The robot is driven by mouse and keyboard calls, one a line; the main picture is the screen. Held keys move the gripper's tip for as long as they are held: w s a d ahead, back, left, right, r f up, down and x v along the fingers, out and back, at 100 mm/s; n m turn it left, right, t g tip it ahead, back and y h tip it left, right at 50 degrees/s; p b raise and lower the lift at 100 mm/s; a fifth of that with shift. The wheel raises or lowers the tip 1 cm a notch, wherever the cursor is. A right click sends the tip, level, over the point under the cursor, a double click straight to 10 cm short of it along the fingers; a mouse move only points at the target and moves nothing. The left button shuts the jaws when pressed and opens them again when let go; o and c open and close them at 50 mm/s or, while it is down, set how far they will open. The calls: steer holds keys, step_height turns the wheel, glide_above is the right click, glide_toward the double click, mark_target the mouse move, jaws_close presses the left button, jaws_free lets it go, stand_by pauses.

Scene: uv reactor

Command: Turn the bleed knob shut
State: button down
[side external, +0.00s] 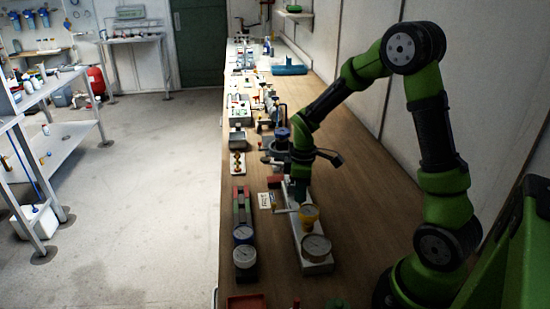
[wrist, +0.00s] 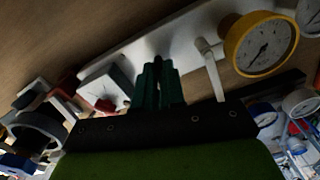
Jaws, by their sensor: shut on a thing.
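My gripper (side external: 299,194) points down over the pale panel (side external: 318,264) on the bench. In the wrist view its two dark green fingers (wrist: 159,82) are close together over the same white panel (wrist: 205,30). They are shut on a small part, which I take to be the bleed knob; the fingers hide nearly all of it, so its turn angle cannot be told. A yellow-rimmed gauge (wrist: 262,44) and a white lever-like rod (wrist: 210,68) stand on the panel beside the fingers. The yellow gauge also shows in the side view (side external: 308,214).
A larger round gauge (side external: 316,247) sits at the panel's near end. A white block with a red part (wrist: 105,104) is close left of the fingers. Bare wood (side external: 358,225) lies right of the panel.

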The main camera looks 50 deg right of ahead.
steer(key=m, duration=1.1)
steer(key=shift+m, duration=1.8)
steer(key=c, duration=1.2)
jaws_free()
step_height(320, 180, up, 17)
